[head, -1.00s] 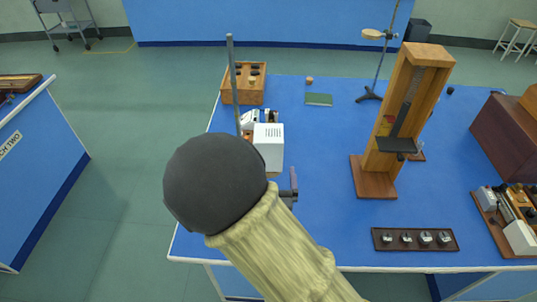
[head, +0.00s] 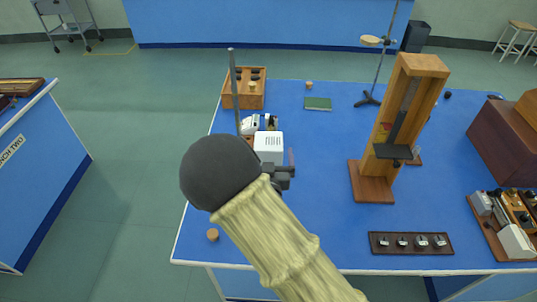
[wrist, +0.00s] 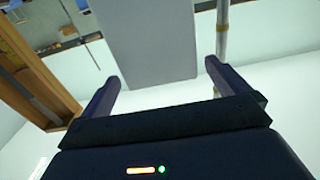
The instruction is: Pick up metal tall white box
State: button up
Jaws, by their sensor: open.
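The tall white box (head: 269,143) stands on the blue bench near its left side, with dark slots in its pale upper face. My gripper (head: 290,167) is just in front of its right side, partly hidden by my arm. In the wrist view a pale grey face, apparently the white box (wrist: 150,40), lies between and beyond the fingertips of my gripper (wrist: 160,78). The fingers are apart and nothing is clasped. I cannot tell whether either finger touches the box. My arm hides the box's lower part in the head view.
A tall wooden stand (head: 373,180) is to the right. A dark tray (head: 411,252) lies at the front. The bench middle is clear.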

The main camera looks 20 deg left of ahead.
aim_at(269, 144)
jog(key=p+x, duration=0.3)
jog(key=x, duration=0.1)
jog(key=shift+w+a+f, duration=0.1)
jog(key=shift+w, duration=0.1)
jog(key=shift+w+a+f, duration=0.15)
jog(key=shift+w, duration=0.3)
jog(key=c, duration=1.3)
jog(key=shift+r+b, duration=1.4)
jog(key=shift+r, duration=3.7)
